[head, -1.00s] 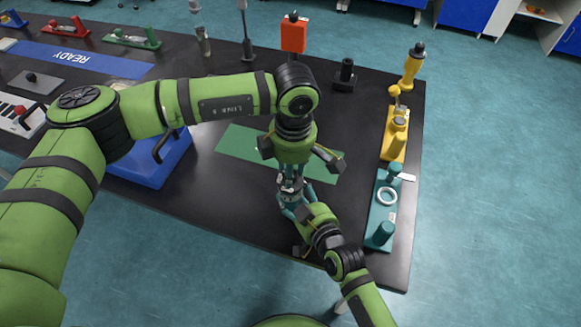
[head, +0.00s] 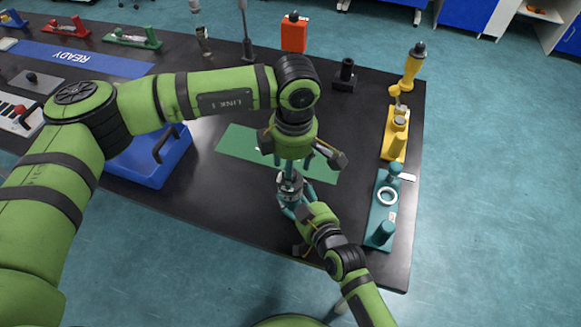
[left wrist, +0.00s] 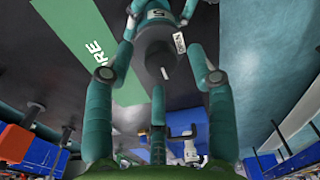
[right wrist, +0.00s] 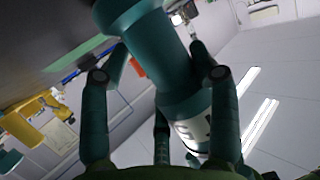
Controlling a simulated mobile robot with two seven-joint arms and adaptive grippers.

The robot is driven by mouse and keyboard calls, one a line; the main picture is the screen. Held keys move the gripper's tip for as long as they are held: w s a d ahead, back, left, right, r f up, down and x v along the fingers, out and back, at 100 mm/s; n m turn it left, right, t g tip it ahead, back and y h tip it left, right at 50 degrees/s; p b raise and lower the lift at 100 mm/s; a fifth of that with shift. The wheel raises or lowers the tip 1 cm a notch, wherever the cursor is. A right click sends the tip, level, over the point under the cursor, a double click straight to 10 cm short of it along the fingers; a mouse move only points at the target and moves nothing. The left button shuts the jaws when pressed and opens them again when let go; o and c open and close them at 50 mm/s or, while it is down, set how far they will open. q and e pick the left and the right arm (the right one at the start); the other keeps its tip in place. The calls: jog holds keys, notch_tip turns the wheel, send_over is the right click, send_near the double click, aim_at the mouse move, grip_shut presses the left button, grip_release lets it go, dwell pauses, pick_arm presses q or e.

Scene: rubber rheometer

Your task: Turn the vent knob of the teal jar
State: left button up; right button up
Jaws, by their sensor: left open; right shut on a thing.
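The teal jar (head: 290,202) is near the front edge of the black table, with a grey top part (head: 290,182). My right gripper (head: 297,207) is shut around its body from the front right. In the right wrist view the jar (right wrist: 160,55) runs diagonally between the fingers, with a white label at its lower part. My left gripper (head: 291,168) is open, pointing down just above the jar's top. In the left wrist view its fingers stand apart.
A green mat (head: 235,145) lies behind the jar. A teal stand with a white ring (head: 381,217) and a yellow stand (head: 396,145) line the right edge. An orange-red block (head: 294,35) stands at the back.

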pick_arm(q)
notch_tip(320, 180, up, 11)
jog(key=shift+d+f, duration=0.15)
jog(key=shift+d, duration=0.05)
dwell(0.3)
pick_arm(e)
jog(key=o, duration=1.4)
jog(key=shift+c, duration=0.2)
jog(key=shift+s, duration=0.1)
